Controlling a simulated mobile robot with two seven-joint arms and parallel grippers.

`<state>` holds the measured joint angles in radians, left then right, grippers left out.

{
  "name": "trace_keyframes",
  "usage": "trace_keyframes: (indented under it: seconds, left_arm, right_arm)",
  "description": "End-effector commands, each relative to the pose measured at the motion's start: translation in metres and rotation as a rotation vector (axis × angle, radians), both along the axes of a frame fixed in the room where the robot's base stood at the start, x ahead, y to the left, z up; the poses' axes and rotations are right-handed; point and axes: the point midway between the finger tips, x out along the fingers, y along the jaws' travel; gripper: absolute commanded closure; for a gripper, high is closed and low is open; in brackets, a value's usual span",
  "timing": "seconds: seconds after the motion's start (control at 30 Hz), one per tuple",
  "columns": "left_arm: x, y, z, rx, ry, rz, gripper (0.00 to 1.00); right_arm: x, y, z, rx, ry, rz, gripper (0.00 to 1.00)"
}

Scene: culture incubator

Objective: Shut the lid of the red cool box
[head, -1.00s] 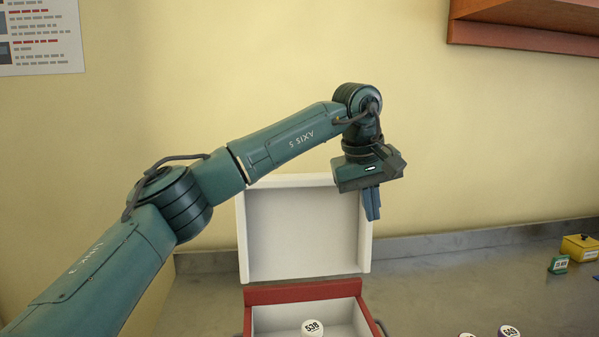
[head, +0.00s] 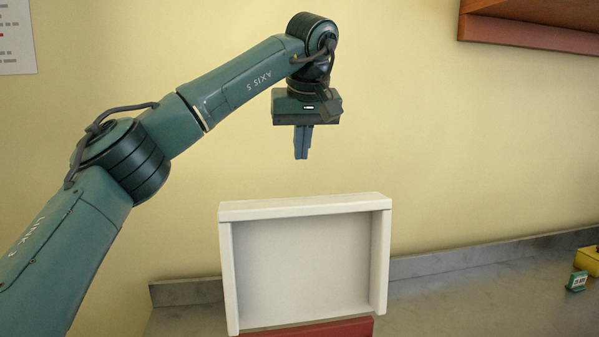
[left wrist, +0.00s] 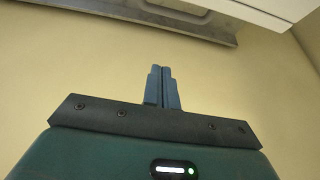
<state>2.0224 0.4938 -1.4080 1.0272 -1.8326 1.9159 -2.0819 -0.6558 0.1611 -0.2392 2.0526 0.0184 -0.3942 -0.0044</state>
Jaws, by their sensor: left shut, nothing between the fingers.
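The red cool box (head: 318,330) shows only as a red strip of its rim at the bottom edge of the head view. Its white lid (head: 300,265) stands open and upright, with the hollow inner side facing me. My left gripper (head: 301,157) is above the lid's top edge, pointing down, shut and empty, apart from the lid. In the left wrist view the shut fingers (left wrist: 162,85) show against the yellow wall. The inside of the box is out of view. My right gripper is not in view.
The grey counter (head: 470,285) has free room to the right of the lid. A small green block (head: 577,281) and a yellow container (head: 590,261) stand at the far right. A reddish-brown shelf (head: 530,33) hangs at the upper right.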

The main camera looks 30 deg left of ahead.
Motion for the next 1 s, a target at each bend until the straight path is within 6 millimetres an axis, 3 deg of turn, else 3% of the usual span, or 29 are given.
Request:
trace_keyframes:
  seconds: [0.47,0.73,1.0]
  left_arm:
    - [0.031,0.024,-0.087,0.0,0.005,0.003,1.0]
    - [0.006,0.005,-0.089,-0.001,0.001,-0.002,1.0]
    - [-0.001,0.0,-0.09,-0.002,0.001,0.001,1.0]
  right_arm:
    - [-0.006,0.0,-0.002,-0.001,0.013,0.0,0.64]
    - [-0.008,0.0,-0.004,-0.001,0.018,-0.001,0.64]
    - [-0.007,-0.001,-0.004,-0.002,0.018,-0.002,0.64]
